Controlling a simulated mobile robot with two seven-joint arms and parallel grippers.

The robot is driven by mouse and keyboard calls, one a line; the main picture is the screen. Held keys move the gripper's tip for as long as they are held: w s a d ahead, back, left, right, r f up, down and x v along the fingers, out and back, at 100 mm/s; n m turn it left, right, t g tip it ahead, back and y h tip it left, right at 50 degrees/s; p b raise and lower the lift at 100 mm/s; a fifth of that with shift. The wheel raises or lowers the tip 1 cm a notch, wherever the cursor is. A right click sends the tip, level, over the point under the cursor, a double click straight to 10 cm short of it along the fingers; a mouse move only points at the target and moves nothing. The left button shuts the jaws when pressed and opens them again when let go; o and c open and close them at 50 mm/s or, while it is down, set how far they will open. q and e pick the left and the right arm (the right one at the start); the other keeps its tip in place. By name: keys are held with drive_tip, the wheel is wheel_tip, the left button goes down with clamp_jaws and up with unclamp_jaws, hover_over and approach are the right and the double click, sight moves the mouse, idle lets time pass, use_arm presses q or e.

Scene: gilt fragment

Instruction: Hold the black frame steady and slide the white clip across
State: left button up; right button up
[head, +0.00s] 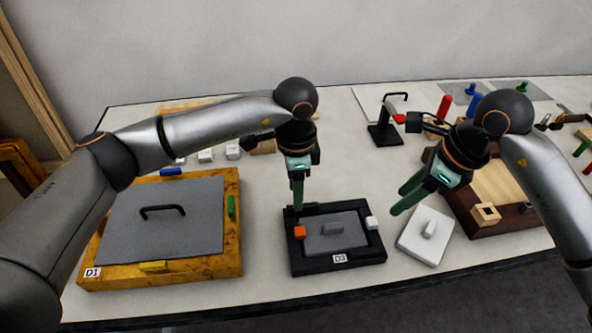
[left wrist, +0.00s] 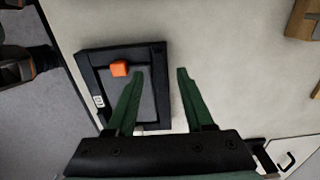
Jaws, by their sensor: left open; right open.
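The black frame (head: 290,262), labelled D3, lies on the table around a grey panel (head: 318,240). The white clip (head: 371,223) sits on its right side and an orange clip (head: 299,232) on its left side. My left gripper (head: 297,209) is open, pointing down at the frame's back left. In the left wrist view its fingers (left wrist: 160,73) appear either side of one frame bar (left wrist: 159,58); contact cannot be told. The orange clip (left wrist: 119,68) shows there; the white clip does not. My right gripper (head: 399,200) is open and empty, right of the white clip, apart from it.
A white board (head: 415,250) with a small block lies right of the frame. A yellow-edged box (head: 190,276) with a grey lid, labelled D1, stands left. A dark wooden tray (head: 520,240) is at right. Table is bare between box and frame.

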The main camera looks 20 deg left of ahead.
use_arm(q)
drive_tip(key=shift+f, duration=2)
clamp_jaws()
